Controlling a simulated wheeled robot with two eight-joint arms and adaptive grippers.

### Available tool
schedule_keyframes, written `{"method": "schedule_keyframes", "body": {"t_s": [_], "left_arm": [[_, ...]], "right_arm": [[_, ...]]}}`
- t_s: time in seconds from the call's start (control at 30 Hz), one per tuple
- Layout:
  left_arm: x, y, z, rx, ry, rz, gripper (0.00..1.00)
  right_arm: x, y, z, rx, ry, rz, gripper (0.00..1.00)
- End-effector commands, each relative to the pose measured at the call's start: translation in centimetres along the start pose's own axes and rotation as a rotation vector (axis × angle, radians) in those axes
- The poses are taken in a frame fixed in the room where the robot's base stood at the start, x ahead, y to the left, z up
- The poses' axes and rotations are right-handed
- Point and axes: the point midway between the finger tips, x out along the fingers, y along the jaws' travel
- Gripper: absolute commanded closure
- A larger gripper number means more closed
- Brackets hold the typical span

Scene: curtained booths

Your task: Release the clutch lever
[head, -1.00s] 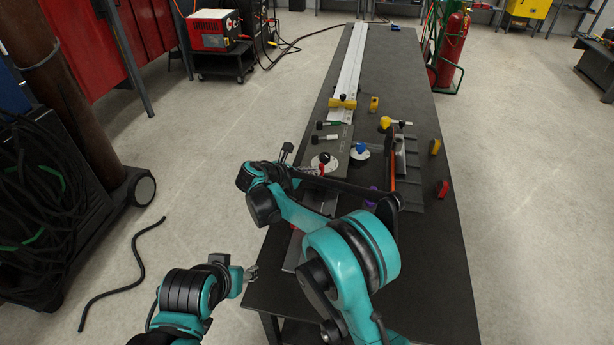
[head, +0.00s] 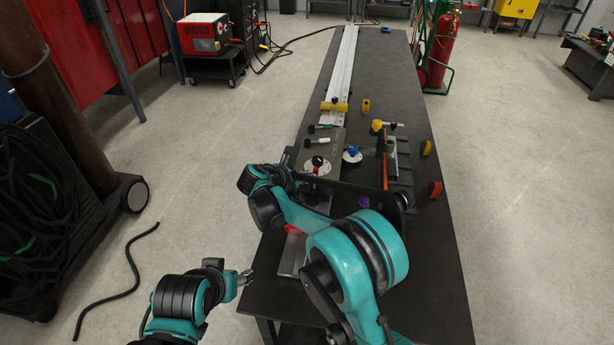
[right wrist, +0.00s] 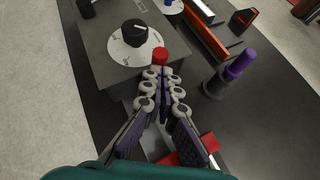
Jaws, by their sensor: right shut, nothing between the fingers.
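I cannot tell by any label which control is the clutch lever.
A black dial (right wrist: 135,33) on a white disc sits beside the red knob. A purple knob (right wrist: 241,64) stands to the right. A blue knob (head: 352,153), an orange bar (head: 385,172) and a yellow clamp (head: 334,105) are farther along.

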Motion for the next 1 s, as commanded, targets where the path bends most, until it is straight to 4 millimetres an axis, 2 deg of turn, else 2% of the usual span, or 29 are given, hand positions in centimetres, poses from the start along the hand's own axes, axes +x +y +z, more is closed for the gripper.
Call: {"method": "schedule_keyframes", "body": {"t_s": [0.27, 0.5, 0.8, 1.0], "left_arm": [[-0.9, 0.0, -0.6, 0.000, 0.000, 0.000, 0.50], [-1.6, 0.0, -1.2, 0.000, 0.000, 0.000, 0.50], [-1.6, 0.0, -1.2, 0.000, 0.000, 0.000, 0.50], [-1.5, 0.0, -1.1, 0.000, 0.000, 0.000, 0.50]], "right_arm": [[0.5, -1.2, 0.9, 0.095, 0.070, 0.052, 1.00], [1.5, -3.0, 1.4, 0.250, 0.189, 0.139, 1.00], [3.0, -4.9, 1.4, 0.431, 0.328, 0.244, 1.00], [3.4, -5.3, 1.3, 0.493, 0.378, 0.284, 1.00]]}}
